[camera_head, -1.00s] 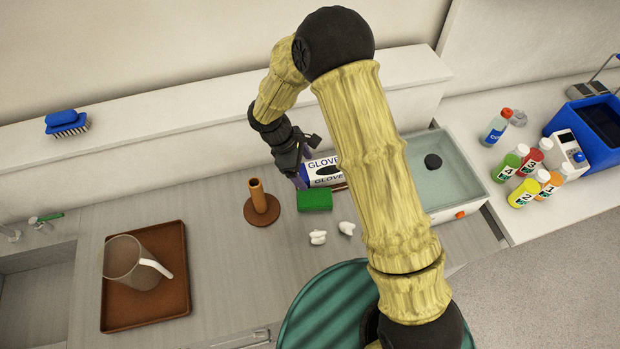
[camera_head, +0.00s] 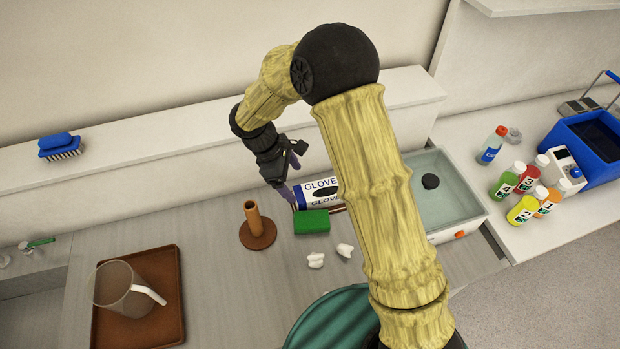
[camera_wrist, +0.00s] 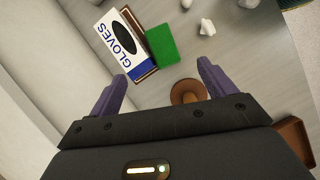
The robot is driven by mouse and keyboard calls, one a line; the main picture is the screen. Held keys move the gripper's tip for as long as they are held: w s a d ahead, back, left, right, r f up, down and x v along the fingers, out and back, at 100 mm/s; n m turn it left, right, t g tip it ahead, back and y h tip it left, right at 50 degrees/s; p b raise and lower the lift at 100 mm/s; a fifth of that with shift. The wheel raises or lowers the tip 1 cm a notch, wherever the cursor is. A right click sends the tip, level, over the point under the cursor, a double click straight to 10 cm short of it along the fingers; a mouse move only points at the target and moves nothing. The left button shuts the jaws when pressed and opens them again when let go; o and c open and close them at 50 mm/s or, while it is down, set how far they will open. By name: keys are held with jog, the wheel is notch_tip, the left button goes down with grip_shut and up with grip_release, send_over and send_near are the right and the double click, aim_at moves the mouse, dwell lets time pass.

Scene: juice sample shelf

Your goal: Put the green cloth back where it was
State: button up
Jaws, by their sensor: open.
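A green block-like piece (camera_head: 311,222), the only thing here that could be the green cloth, lies on the counter beside the glove box (camera_head: 318,193). It also shows in the wrist view (camera_wrist: 162,46), right of the white and blue glove box (camera_wrist: 117,42). I cannot tell whether it is cloth or a sponge. My gripper (camera_head: 285,191) is open and empty, above the counter by the left end of the glove box. In the wrist view my gripper's two purple fingers (camera_wrist: 163,78) stand wide apart, with the green piece beyond them.
A brown paper-roll-like holder (camera_head: 254,222) stands left of the green piece. Two white crumpled bits (camera_head: 316,260) lie in front. A brown tray (camera_head: 168,284) with a jug (camera_head: 118,290) is at left, a grey basin (camera_head: 447,200) at right. A blue brush (camera_head: 58,144) is on the ledge.

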jog(key=s+d+r+m+t+y, duration=0.1)
jog(key=s+d+r+m+y, duration=0.1)
jog(key=s+d+r+m, duration=0.2)
jog(key=s+d+r+m+t+y, duration=0.2)
jog(key=s+d+r+m, duration=0.3)
jog(key=s+d+m, duration=0.4)
jog(key=d+m, duration=0.3)
jog(key=d, duration=0.3)
jog(key=shift+d+m+y, duration=0.25)
jog(key=shift+m+y, duration=0.05)
jog(key=shift+w, duration=0.1)
jog(key=b+x, duration=0.2)
jog(key=s+b+x, duration=0.1)
jog(key=b+x, duration=0.1)
jog(key=b, duration=0.1)
jog(key=shift+f, duration=0.5)
